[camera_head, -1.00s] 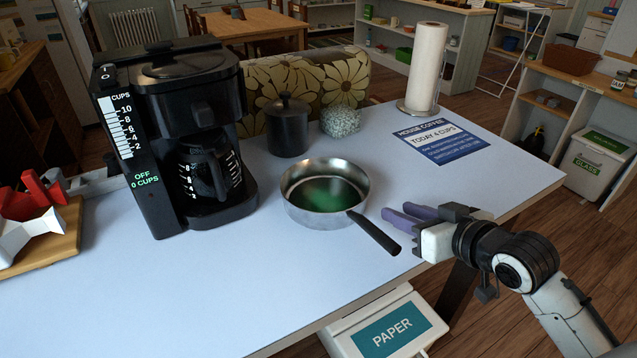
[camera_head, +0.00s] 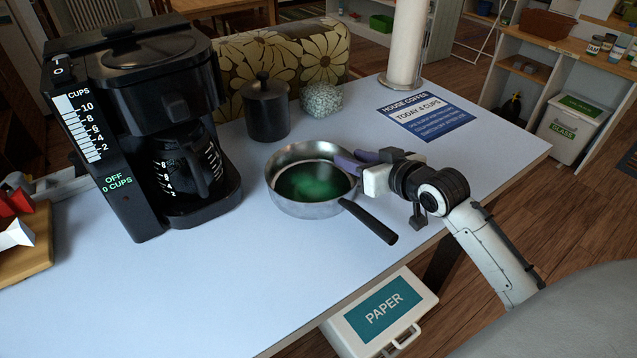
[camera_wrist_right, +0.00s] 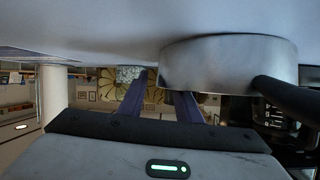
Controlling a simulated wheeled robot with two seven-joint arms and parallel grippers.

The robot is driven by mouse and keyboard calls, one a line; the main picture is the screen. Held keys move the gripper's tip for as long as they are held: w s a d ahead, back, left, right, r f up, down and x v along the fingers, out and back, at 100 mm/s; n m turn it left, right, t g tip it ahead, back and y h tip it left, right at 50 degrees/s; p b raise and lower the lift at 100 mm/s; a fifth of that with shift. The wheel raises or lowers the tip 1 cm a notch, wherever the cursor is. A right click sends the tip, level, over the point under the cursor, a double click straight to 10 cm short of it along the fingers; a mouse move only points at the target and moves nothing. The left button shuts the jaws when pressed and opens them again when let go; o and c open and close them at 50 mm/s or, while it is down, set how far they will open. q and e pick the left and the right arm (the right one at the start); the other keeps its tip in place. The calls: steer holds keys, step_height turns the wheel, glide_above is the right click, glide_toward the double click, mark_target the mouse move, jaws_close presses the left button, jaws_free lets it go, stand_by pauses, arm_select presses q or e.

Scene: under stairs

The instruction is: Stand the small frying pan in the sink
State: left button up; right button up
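The small frying pan (camera_head: 290,207) is a steel pan with a dark, green-tinted inside and a black handle (camera_head: 368,220) pointing to the lower right. It sits upright on the pale blue table. My right gripper (camera_head: 347,163) is at the pan's right rim, behind the handle, with its purple fingertips overlapping the rim. In the right wrist view the fingers (camera_wrist_right: 158,100) are apart, and the pan's wall (camera_wrist_right: 225,65) hides the tip of one. I cannot tell whether they touch the pan. My left gripper is not in view. No sink shows.
A black coffee maker (camera_head: 150,75) stands left of the pan. A black canister (camera_head: 267,108), a speckled ball (camera_head: 321,99) and a paper towel roll (camera_head: 404,45) stand behind it. A printed sign (camera_head: 428,118) lies at the right. The front tabletop is clear.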

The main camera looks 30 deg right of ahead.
steer(key=shift+w+f, duration=0.2)
steer(key=shift+w, duration=0.3)
jaws_close()
step_height(320, 180, up, 10)
steer(key=shift+r, duration=0.1)
steer(key=s+a+f+n+g+y, duration=0.3)
steer(key=s+a+n+g+y, duration=0.2)
steer(key=s+a+n+y, duration=0.5)
steer(key=s+a+y, duration=0.1)
steer(key=s+a, duration=0.5)
steer(key=shift+f+n+g, duration=0.2)
steer(key=shift+n+g, duration=0.2)
steer(key=shift+w+a+r, duration=0.1)
